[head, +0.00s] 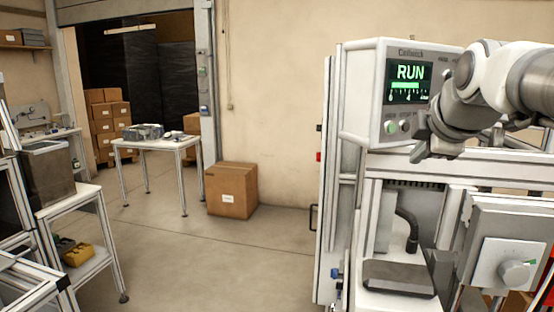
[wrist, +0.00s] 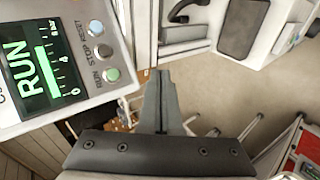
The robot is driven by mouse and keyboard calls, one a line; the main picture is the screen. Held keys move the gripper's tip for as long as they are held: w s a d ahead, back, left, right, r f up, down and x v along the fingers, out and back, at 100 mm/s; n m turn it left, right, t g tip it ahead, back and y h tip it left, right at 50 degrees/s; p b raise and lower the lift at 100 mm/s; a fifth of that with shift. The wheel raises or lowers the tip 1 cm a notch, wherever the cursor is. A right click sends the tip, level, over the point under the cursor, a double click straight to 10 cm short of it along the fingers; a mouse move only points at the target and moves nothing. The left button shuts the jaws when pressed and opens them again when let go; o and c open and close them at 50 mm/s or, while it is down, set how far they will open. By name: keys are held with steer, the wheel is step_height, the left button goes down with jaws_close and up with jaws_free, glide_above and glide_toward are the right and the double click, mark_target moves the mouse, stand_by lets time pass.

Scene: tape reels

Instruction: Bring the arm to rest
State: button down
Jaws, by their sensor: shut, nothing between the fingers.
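My gripper (head: 419,153) hangs in front of the machine on the right of the head view, close to the lower right of its control panel. In the wrist view my gripper (wrist: 164,76) shows its two fingers together, with nothing between them. The control panel (head: 381,110) has a lit screen reading RUN with a green bar. In the wrist view the panel (wrist: 112,40) fills the upper left, with a pale blue button and a green button beside the screen. My fingers are beside the panel and look apart from it.
The machine frame (head: 330,200) stands below and around my arm, with a dark pad (head: 398,278) and a grey box with a knob (head: 514,273). A cardboard box (head: 232,190), a white table (head: 160,143) and a shelf cart (head: 85,210) stand left. The floor between is clear.

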steer(key=s+a+f+m+g, duration=0.1)
steer(key=s+a+f+m, duration=0.3)
steer(key=s+f+m, duration=0.1)
steer(key=s+a+f+m+g+y, duration=0.1)
steer(key=s+a+f+m, duration=0.3)
steer(key=s+f, duration=0.4)
steer(key=s+a+f+m+g, duration=0.3)
steer(key=s+a+f+m, duration=0.1)
steer(key=s+f, duration=0.3)
step_height(320, 180, down, 2)
steer(key=shift+s+f+m+y, duration=0.1)
steer(key=shift+s+m+y, duration=0.25)
steer(key=shift+m, duration=0.55)
steer(key=shift+w, duration=0.1)
